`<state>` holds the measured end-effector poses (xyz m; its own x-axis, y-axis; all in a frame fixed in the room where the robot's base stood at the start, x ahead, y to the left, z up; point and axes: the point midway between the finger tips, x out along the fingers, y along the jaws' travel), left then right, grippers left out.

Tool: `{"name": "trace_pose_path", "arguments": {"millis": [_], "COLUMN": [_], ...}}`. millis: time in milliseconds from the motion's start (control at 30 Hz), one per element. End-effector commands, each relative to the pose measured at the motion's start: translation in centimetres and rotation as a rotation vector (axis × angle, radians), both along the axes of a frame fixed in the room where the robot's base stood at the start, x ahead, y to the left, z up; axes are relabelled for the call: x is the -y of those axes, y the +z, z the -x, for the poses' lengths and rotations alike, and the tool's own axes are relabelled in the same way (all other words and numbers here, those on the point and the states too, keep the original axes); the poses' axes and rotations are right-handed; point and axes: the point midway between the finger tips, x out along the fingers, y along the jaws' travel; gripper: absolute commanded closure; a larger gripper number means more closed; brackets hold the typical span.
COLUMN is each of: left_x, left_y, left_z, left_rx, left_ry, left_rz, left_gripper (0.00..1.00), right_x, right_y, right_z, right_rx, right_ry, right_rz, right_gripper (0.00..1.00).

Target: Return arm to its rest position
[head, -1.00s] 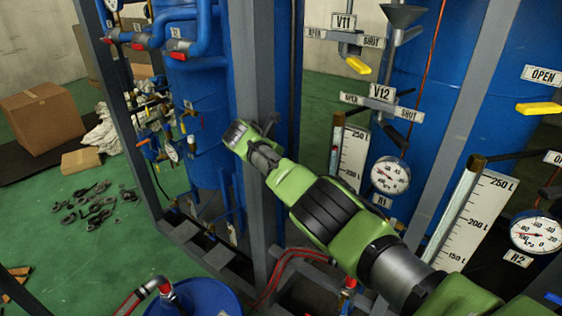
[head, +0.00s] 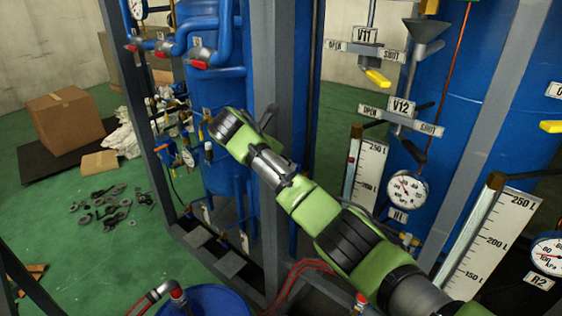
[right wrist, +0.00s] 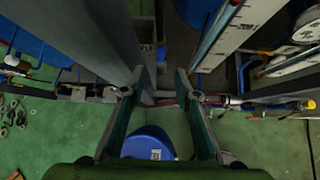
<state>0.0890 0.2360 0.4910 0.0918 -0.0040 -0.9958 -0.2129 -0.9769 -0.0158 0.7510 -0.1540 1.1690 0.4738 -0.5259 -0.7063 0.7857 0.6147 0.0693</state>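My right arm comes in from the lower right of the head view, and its green wrist (head: 232,130) lies in front of a grey upright post (head: 271,60). Its fingers are mostly hidden behind the wrist there. In the right wrist view my right gripper (right wrist: 164,82) shows two dark fingers spread apart, with nothing between them. A blue drum (right wrist: 148,143) shows on the floor beyond the fingers. My left arm and gripper are in neither view.
Right of the arm are the V11 lever (head: 377,78), the V12 valve (head: 402,116), a round gauge (head: 407,189) and level scales (head: 490,243). Blue pipes (head: 205,60) and small valves lie left.

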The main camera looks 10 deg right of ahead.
Motion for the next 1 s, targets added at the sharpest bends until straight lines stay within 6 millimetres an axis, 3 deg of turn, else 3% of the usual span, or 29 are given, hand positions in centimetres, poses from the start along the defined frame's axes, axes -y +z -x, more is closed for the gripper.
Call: {"name": "trace_pose_path", "arguments": {"millis": [400, 467, 533, 667, 767, 867, 1000], "left_x": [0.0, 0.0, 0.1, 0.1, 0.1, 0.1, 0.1], "left_y": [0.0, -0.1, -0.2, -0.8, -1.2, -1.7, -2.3], "left_z": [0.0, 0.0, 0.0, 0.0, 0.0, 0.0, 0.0], "left_rx": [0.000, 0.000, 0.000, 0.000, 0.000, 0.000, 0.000], "left_ry": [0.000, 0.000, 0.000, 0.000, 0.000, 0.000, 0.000], "left_rz": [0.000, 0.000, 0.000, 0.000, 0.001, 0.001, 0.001], "left_gripper": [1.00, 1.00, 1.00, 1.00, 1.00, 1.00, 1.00], "right_x": [-0.3, -0.3, -0.2, 0.0, 0.0, 0.2, 0.4], "right_y": [0.3, -0.4, -2.3, -9.8, -17.4, -24.8, -34.8], "right_z": [0.3, 0.3, 0.4, 0.9, 2.2, 4.2, 8.4], "right_rx": [-0.001, -0.002, -0.003, 0.000, 0.006, 0.014, 0.022], "right_ry": [-0.001, -0.004, -0.015, -0.068, -0.139, -0.227, -0.367], "right_rz": [0.000, -0.007, -0.031, -0.128, -0.237, -0.345, -0.489], "right_gripper": [0.71, 0.71, 0.71, 0.71, 0.71, 0.71, 0.71]}}
